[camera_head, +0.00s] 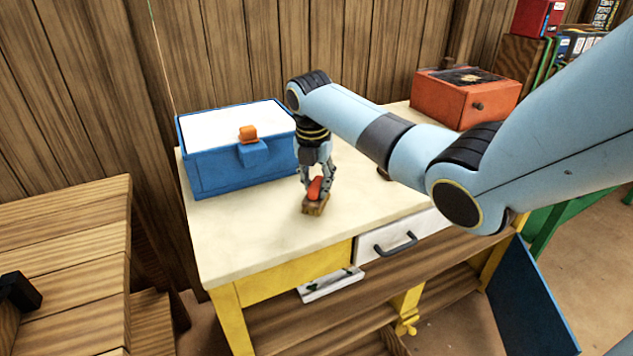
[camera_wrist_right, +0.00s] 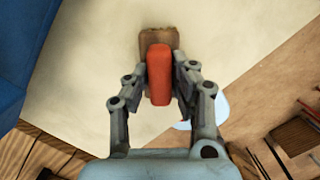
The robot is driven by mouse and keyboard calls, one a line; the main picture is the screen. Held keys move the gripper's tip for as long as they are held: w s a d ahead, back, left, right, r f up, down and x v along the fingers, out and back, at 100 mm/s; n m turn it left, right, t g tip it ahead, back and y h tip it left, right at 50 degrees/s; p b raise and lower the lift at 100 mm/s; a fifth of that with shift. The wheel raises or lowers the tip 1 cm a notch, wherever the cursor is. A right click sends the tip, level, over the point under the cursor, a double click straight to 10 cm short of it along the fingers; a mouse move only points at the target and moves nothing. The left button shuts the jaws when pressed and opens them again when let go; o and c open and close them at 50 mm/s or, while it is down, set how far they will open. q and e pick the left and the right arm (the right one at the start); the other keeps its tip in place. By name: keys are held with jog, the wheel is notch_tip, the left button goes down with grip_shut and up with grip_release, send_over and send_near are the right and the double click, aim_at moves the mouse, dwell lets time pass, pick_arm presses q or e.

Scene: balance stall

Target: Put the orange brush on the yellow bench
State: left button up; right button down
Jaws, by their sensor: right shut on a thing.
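The orange brush (camera_head: 314,208) has an orange-red handle and a brown block at its lower end. It is at the front part of the yellow bench (camera_head: 245,235), which has a cream top and yellow frame. My right gripper (camera_head: 317,183) points down and is shut on the brush's handle. In the right wrist view the handle of the brush (camera_wrist_right: 159,75) lies between both fingers (camera_wrist_right: 160,88), with the brown block beyond it. The block is at or just above the bench top; I cannot tell if it touches. My left gripper is not in view.
An orange-red box (camera_head: 465,97) stands at the back right. A wooden table (camera_head: 65,240) is at the left. Bare bench top lies around the brush.

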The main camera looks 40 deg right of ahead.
aim_at(314, 186)
jog(key=c, duration=1.1)
grip_release()
notch_tip(314, 186, up, 12)
jog(key=a, duration=0.1)
jog(key=shift+s+a, duration=0.3)
jog(key=shift+s, duration=0.1)
